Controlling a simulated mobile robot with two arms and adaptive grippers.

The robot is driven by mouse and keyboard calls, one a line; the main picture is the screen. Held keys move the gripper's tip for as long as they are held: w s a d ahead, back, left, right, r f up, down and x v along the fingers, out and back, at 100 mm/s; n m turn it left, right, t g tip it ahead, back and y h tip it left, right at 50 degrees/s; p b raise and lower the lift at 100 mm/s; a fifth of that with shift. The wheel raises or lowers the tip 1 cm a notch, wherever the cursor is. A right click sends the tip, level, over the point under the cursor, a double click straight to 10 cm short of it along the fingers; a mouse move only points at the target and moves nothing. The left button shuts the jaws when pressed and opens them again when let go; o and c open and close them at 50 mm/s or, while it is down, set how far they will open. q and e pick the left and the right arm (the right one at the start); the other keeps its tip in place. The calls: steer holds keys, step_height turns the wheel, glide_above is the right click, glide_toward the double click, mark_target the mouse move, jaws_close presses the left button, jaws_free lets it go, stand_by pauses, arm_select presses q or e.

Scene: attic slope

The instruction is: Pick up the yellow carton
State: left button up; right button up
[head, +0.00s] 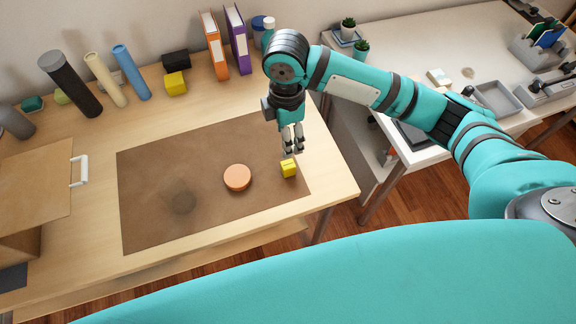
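A small yellow carton (289,168) stands on the brown mat (150,215), near the mat's right edge. My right gripper (293,151) points down just above and behind it in the head view. Its two fingers look apart with nothing between them, and I see a small gap to the carton. A second yellow block (175,83) sits at the back of the table, in front of a black box (175,60). My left gripper is not in view.
A round orange disc (237,178) lies on the mat left of the carton. A cardboard box (38,190) stands at the left. Tubes (130,72) and upright binders (237,40) line the back. A white table (425,50) with trays stands right.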

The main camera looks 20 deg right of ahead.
steer(key=p, duration=0.1)
glide_above(286, 165)
steer(key=f, duration=0.8)
steer(key=shift+s+f, duration=0.2)
steer(key=shift+f, duration=0.15)
steer(key=shift+f+p, duration=0.3)
steer(key=shift+f, duration=0.3)
steer(key=f+p, duration=0.1)
steer(key=f, duration=0.3)
steer(key=shift+w+f, duration=0.1)
steer(key=shift+w, duration=0.1)
steer(key=shift+c, duration=0.4)
steer(key=c, duration=0.9)
